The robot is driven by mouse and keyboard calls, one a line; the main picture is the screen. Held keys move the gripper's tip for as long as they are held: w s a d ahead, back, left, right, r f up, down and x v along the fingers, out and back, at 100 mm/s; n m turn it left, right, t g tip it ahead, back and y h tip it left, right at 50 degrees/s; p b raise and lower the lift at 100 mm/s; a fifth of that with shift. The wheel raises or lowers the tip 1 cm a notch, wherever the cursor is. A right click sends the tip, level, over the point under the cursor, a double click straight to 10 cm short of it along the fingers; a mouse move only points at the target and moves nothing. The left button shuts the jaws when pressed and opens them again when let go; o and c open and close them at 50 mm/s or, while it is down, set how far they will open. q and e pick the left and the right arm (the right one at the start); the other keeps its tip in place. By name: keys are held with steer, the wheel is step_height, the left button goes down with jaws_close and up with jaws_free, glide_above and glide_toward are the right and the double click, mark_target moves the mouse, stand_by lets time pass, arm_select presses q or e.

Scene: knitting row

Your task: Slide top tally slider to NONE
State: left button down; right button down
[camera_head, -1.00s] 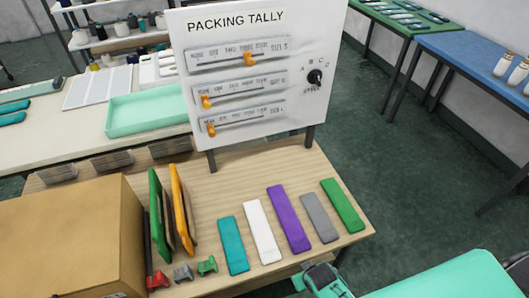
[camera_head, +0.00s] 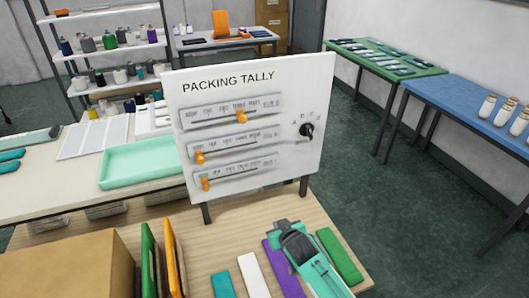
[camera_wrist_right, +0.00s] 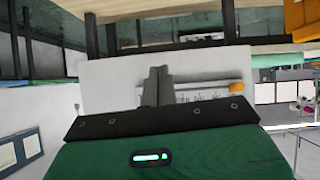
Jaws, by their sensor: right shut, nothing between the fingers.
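The white PACKING TALLY board (camera_head: 305,75) stands upright on dark legs at the table's back edge. Its top slider knob (camera_head: 241,117) is orange and sits right of the middle of its slot; the small labels are blurred. The middle knob (camera_head: 199,157) and bottom knob (camera_head: 205,184) sit at their slots' left ends. My right gripper (camera_head: 283,224) is over the colored strips, below and in front of the board, touching no knob. In the right wrist view its dark fingers (camera_wrist_right: 157,85) are together and empty before the board, with one orange knob (camera_wrist_right: 237,87) to the right.
A black dial (camera_head: 306,130) is on the board's right side. Purple (camera_head: 275,262), green (camera_head: 338,254) and other strips lie on the wooden table under my right gripper. A cardboard box (camera_head: 70,265) and upright green and orange panels (camera_head: 174,255) stand at left. A mint tray (camera_head: 140,163) lies behind.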

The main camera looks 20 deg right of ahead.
steer(key=w+r+t+p, duration=0.1)
steer(key=w+r+t, duration=0.15)
steer(key=r, duration=0.35)
steer(key=w+r+t, duration=0.1)
steer(key=w+r, duration=0.3)
steer(key=r, duration=0.3)
steer(key=t, duration=0.3)
glide_toward(249, 112)
steer(key=shift+y, duration=0.4)
steer(key=w, duration=0.1)
steer(key=w+b, duration=0.1)
steer(key=w, duration=0.1)
steer(key=w+b, duration=0.1)
steer(key=w, duration=0.1)
steer(key=shift+d+f, duration=0.15)
steer(key=shift+d, duration=0.15)
steer(key=shift+w, duration=0.65)
steer(key=shift+a, duration=0.1)
